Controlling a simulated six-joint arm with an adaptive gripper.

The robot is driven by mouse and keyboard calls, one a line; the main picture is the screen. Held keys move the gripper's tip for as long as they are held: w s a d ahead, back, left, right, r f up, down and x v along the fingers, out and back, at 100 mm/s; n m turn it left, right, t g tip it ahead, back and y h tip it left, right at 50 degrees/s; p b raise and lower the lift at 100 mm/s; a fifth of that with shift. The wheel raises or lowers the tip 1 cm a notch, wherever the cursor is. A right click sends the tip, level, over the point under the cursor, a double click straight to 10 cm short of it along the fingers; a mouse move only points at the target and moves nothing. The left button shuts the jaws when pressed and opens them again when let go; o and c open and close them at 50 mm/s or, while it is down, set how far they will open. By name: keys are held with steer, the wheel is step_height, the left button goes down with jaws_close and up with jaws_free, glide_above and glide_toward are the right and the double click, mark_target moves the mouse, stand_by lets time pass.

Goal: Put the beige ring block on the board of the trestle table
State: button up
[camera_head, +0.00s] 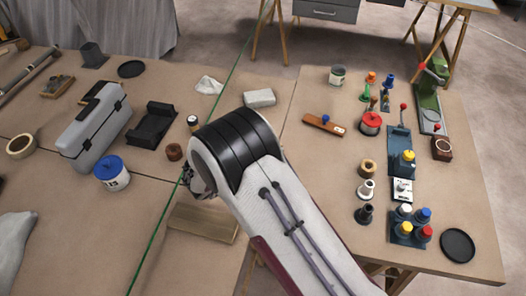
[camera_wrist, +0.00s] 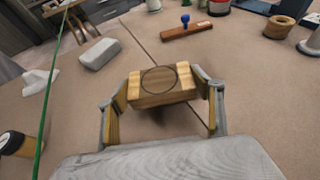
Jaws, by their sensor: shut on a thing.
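The beige ring block (camera_wrist: 160,97) is a pale wooden block with a thin dark circle on its upper face, seen in the wrist view. My gripper (camera_wrist: 162,89) is shut on it, one finger at each side. The block appears to hang above the brown surface, with a dark shadow below it. In the head view my arm hides the block, and only a bit of my gripper (camera_head: 199,181) shows. The trestle table's board (camera_head: 310,215) is the brown top at the right, with wooden legs below.

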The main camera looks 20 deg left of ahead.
steer(key=shift+f, duration=1.55)
steer(key=shift+f, duration=0.15)
steer(key=o, duration=1.2)
steer(key=shift+c, duration=0.2)
steer(key=shift+s+a+r, duration=0.1)
steer(key=shift+s+r, duration=0.1)
steer(key=shift+r, duration=0.05)
steer(key=v, duration=1.1)
steer(key=shift+s+a+r, duration=0.1)
steer(key=shift+s+a, duration=0.05)
steer(key=shift+s, duration=0.05)
steer(key=shift+w, duration=0.1)
